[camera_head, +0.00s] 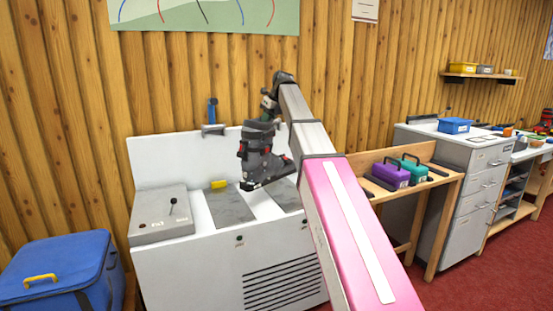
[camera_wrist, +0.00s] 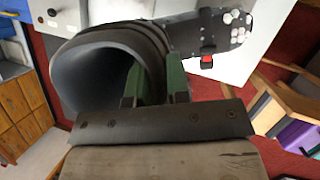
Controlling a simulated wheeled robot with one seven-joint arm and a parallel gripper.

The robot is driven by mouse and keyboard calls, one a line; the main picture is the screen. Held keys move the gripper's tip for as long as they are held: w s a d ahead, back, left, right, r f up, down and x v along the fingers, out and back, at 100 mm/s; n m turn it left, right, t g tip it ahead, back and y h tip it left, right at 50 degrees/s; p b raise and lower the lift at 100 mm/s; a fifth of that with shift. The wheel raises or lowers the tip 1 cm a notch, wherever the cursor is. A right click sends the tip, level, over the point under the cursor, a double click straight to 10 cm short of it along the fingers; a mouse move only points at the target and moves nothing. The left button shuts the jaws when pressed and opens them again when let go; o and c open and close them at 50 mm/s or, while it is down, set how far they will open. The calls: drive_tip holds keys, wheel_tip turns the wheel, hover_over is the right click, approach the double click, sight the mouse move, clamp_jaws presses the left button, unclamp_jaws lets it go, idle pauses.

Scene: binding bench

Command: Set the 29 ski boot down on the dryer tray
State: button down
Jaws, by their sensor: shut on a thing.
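A dark grey ski boot (camera_head: 258,155) with red details hangs roughly upright in the head view, toe to the right, above a white cabinet. My gripper (camera_head: 268,106) is shut on its upper cuff. In the wrist view the green fingers of my gripper (camera_wrist: 154,85) grip the cuff wall beside the round opening of the boot (camera_wrist: 85,75). I cannot read a 29 on it. Two flat grey plates lie on the cabinet: a left plate (camera_head: 229,208) and a right plate (camera_head: 286,197), partly hidden by my arm. I cannot tell which is the dryer tray. The boot appears apart from both.
The white cabinet (camera_head: 190,275) also carries a grey box with a lever (camera_head: 162,220), a yellow block (camera_head: 218,184) and a blue-handled tool (camera_head: 212,112). A blue cooler (camera_head: 60,275) stands left. Purple (camera_head: 391,174) and teal (camera_head: 414,168) cases sit on a wooden bench to the right.

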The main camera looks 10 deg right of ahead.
drive_tip(key=s+d+f, duration=0.2)
drive_tip(key=d+f, duration=0.8)
drive_tip(key=shift+s+d+f, duration=0.2)
drive_tip(key=shift+s+d, duration=0.1)
drive_tip(key=shift+f, duration=0.1)
drive_tip(key=c, duration=1.1)
unclamp_jaws()
